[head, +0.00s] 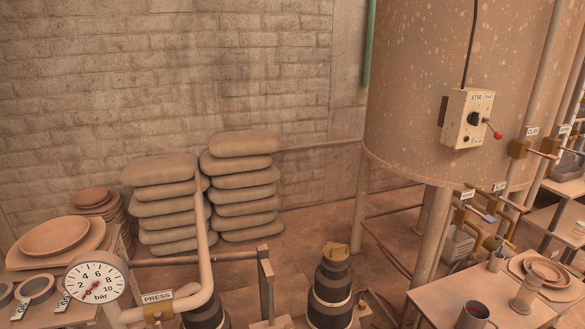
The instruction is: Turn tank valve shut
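The big spattered tank (425,100) stands on legs at the right. A brass valve (518,149) with a small label (532,131) and a lever (543,154) sits on pipework beside the tank's right side. More brass valves with lever handles, one of them (461,215), sit lower by the tank's leg under small white labels (467,194). The labels are too small to read surely, so I cannot tell which valve is the tank valve or whether it is open. Neither of my grippers is in view.
A STIR switch box (467,118) is on the tank. A pressure gauge (96,283) and PRESS pipe (203,250) stand at front left. A table (432,297) with pots is at front right. Stacked sacks (242,175) lean near the brick wall.

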